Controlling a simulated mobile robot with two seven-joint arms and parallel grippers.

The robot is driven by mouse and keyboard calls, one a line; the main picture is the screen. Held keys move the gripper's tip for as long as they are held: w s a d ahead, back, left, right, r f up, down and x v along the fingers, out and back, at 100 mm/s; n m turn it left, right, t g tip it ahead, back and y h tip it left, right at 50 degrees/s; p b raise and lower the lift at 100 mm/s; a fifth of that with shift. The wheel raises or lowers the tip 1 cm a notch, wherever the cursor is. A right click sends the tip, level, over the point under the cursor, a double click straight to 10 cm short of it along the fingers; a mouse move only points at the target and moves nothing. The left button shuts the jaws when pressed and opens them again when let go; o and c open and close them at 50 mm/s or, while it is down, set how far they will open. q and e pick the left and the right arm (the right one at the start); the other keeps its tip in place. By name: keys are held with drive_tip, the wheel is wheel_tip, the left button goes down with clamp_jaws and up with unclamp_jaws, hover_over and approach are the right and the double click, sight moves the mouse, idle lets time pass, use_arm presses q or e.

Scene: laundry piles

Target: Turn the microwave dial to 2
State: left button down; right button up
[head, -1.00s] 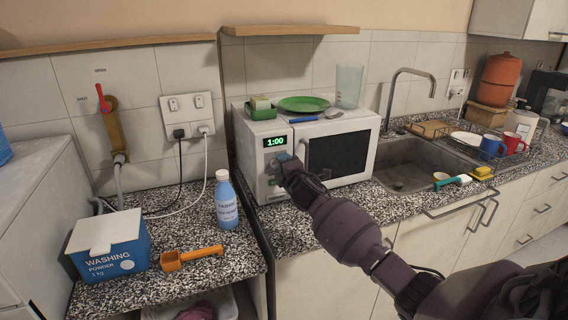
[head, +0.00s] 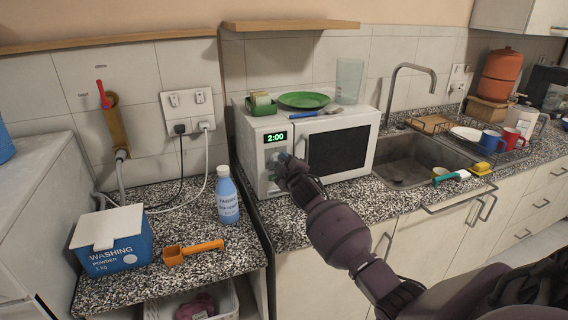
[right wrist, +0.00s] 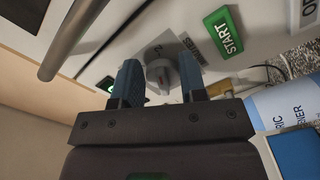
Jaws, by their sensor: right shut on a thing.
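The white microwave (head: 318,120) stands on the speckled counter, and its green display (head: 276,137) reads 2:00. My right gripper (head: 281,160) is at the microwave's control panel, under the display. A 2 shows on the panel beside the dial. The green START button (right wrist: 223,32) is beyond the fingers. My left gripper is in neither view.
A green plate (head: 304,100), a sponge holder and a clear container (head: 349,81) sit on the microwave. The sink (head: 408,165) is to the right.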

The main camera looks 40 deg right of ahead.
idle(0.4)
drive_tip(key=o, duration=0.9)
drive_tip(key=v, duration=1.1)
drive_tip(key=shift+d+f, duration=0.1)
drive_tip(key=shift+m, duration=0.3)
